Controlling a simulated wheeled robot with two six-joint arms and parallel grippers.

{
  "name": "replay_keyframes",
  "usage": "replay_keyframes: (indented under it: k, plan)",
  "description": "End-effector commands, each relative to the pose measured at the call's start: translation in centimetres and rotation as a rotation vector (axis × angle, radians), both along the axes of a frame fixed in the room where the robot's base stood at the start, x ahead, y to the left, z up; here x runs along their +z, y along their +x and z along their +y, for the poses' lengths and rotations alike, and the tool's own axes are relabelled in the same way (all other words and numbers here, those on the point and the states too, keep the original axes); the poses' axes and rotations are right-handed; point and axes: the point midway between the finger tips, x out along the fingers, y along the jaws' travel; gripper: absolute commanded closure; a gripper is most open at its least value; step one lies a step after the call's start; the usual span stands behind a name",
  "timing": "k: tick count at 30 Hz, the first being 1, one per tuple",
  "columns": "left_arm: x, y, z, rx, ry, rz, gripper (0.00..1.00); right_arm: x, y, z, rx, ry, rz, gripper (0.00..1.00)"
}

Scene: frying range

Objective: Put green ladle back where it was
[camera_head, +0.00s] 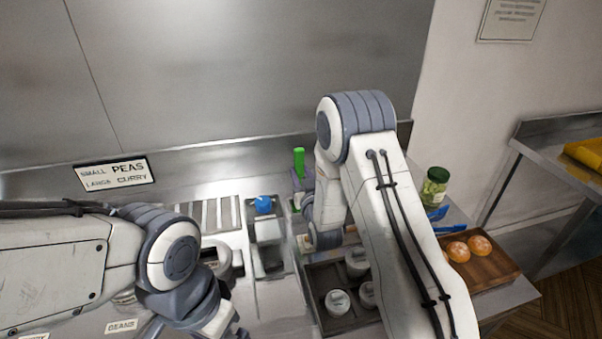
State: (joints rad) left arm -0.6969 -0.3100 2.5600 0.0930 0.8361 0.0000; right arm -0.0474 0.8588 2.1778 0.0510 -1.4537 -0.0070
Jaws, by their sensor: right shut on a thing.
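The green ladle (298,160) shows as a bright green upright handle near the back wall, with a small green patch lower down. My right gripper (302,182) is at this handle and shut on it; my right arm hides part of the grip and the ladle's lower end. My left gripper (222,322) is low in the picture, left of centre, away from the ladle. Its fingers are cut off or hidden, so its opening does not show.
A blue-topped thing (263,204) stands in a metal well left of the ladle. A dark tray (312,285) holds several white-lidded pots. On the right are a green-lidded jar (435,187), blue utensils (449,228) and a wooden board (497,268) with buns. A sign (115,173) leans at the back left.

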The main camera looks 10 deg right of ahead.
Motion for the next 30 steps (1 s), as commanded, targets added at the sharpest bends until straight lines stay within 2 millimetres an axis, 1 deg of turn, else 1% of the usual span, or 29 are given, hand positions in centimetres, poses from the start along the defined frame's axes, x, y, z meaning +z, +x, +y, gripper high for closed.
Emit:
replay_keyframes:
  k: [6,7,9,17,21,22,26,30]
  plan:
    - [-0.6,0.0,0.0,0.0,0.0,0.0,0.0,-0.4,0.0,0.0,0.0,0.0,0.0,1.0]
    - [-0.4,0.0,0.0,0.0,0.0,0.0,0.0,-0.3,0.0,0.0,0.0,0.0,0.001,0.58]
    - [-0.4,0.0,0.0,0.0,0.0,0.0,0.0,-0.3,0.0,0.0,0.0,0.0,0.001,0.36]
    - [-0.3,0.0,0.0,0.0,0.0,0.0,0.0,-0.3,0.0,0.0,0.0,0.0,0.001,0.36]
    - [0.2,0.0,0.0,0.0,0.0,0.0,0.0,0.2,0.0,0.0,0.0,0.0,0.001,0.36]
    - [0.0,0.0,0.0,0.0,0.0,0.0,0.0,0.0,-0.2,0.0,0.0,0.0,0.002,0.36]
    - [-1.0,0.0,0.0,0.0,0.0,0.0,0.0,-0.3,-2.2,0.0,0.0,0.0,0.004,0.36]
    - [-2.1,0.0,0.0,0.0,0.0,0.0,0.0,-0.3,-5.2,0.0,0.001,0.0,0.004,0.36]
